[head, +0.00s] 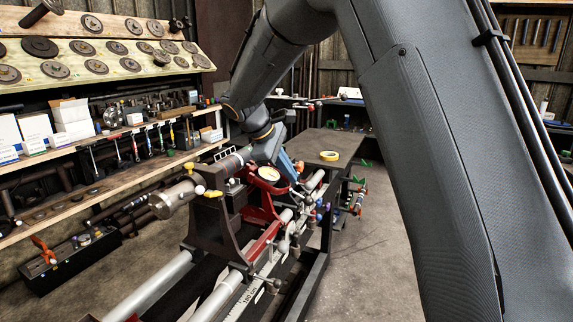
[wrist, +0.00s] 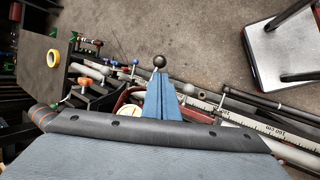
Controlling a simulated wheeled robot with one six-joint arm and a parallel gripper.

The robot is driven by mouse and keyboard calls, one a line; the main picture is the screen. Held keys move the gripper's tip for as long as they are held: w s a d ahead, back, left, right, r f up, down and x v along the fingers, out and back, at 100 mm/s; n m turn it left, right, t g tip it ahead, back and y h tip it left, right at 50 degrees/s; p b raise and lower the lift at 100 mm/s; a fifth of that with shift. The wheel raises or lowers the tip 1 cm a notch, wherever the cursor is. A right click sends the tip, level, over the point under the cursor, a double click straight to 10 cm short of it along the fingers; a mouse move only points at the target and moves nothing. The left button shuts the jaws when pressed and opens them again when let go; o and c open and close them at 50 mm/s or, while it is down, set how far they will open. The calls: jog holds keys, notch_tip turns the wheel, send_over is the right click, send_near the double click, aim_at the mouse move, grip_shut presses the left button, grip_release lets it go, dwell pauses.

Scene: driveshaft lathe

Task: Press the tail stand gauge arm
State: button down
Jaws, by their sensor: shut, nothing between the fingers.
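The tail stand's round gauge dial (head: 268,174), pale-faced in a red mount, sits on the lathe rails in the head view. In the wrist view only part of the dial (wrist: 128,111) shows, left of my gripper. My gripper (wrist: 161,76) has blue fingers that are shut and empty. In the head view my gripper (head: 292,172) is just beside the dial, over the red mount. A black ball knob (wrist: 160,61) appears right at the fingertips in the wrist view; I cannot tell whether they touch. The gauge arm is not clearly distinguishable.
A dark table (head: 335,147) with a yellow tape roll (head: 329,156) stands behind the lathe. A dark tail stand block (head: 215,222) and long rails (head: 150,285) lie in front. Shelves (head: 140,129) with tools line the left wall. Open floor (head: 375,250) lies to the right.

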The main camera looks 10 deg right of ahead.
aim_at(306, 199)
jog(key=p+x, duration=0.2)
jog(key=x, duration=0.6)
jog(key=shift+d+f+p, duration=0.2)
jog(key=shift+f+p, duration=0.2)
